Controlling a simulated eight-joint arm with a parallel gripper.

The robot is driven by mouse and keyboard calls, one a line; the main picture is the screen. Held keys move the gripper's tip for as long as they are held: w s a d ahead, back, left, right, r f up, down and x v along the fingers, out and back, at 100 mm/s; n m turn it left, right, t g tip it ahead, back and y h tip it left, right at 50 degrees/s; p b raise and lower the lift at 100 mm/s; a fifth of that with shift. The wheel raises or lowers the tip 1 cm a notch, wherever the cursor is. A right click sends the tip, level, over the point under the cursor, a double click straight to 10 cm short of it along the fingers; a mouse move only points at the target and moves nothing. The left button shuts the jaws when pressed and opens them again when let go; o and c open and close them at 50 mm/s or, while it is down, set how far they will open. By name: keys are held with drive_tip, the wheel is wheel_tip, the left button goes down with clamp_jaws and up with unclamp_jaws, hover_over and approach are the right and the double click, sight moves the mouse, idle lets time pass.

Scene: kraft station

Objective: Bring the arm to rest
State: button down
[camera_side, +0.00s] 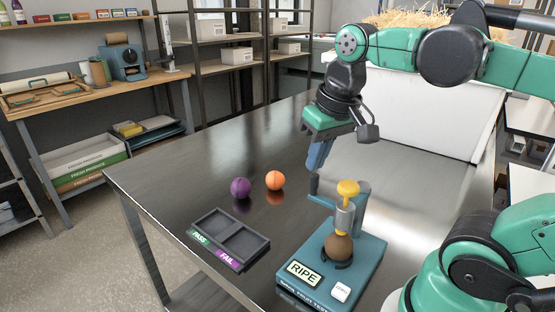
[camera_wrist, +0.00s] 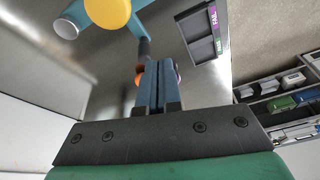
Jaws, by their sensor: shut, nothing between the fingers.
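My gripper (camera_side: 318,155) hangs above the steel table (camera_side: 180,168), behind the fruit tester, with its blue fingers together and nothing between them. In the wrist view the shut fingers (camera_wrist: 158,85) point away from the camera. My arm is bent, with the forearm coming in from the upper right. The blue fruit tester (camera_side: 350,272), labelled RIPE, stands at the table's front. A brown round fruit (camera_side: 338,247) sits in it under the yellow-topped plunger (camera_side: 348,188).
A purple ball (camera_side: 241,187) and an orange ball (camera_side: 275,180) lie on the table. A dark two-part tray (camera_side: 232,236), marked PASS and FAIL, looks empty at front left. A white panel (camera_side: 430,112) stands at the back right. The table's far middle is clear.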

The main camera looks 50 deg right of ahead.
drive_tip(key=w+a+f+n+t, duration=0.3)
drive_tip(key=f+t, duration=0.1)
drive_tip(key=f, duration=0.2)
drive_tip(key=shift+a+y, duration=0.2)
drive_tip(key=shift+y, duration=0.1)
drive_tip(key=shift+w+f, duration=0.1)
